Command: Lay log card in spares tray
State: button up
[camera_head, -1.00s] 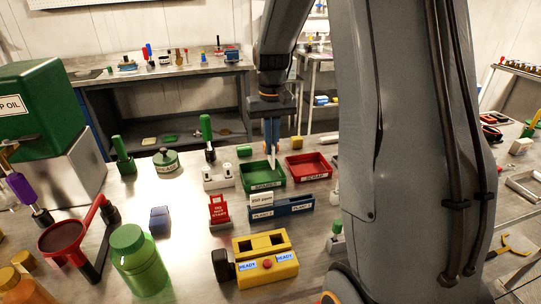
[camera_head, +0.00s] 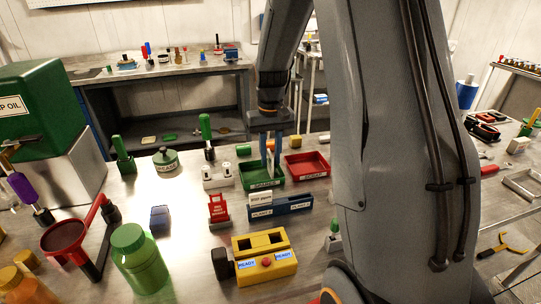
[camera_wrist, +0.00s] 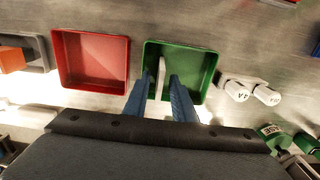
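The green spares tray (camera_head: 250,184) stands on the bench and also shows in the wrist view (camera_wrist: 207,62). My gripper (camera_head: 270,155) is over and partly inside it, its two blue fingers pointing down. The fingers are spread in both views (camera_wrist: 163,82). A thin white card (camera_wrist: 161,70), seemingly the log card, shows edge-on between them in the wrist view, inside the tray outline and closer to the left finger. I cannot tell whether it touches the tray floor.
The red scrap tray (camera_head: 307,165) stands right of the green tray. A blue holder with a white card (camera_head: 282,207) stands in front. Bare bench (camera_head: 185,190) lies further left.

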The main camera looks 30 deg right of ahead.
notch_tip(320, 180, up, 12)
jog(key=b, duration=0.2)
jog(key=shift+r, duration=0.2)
dwell(0.7)
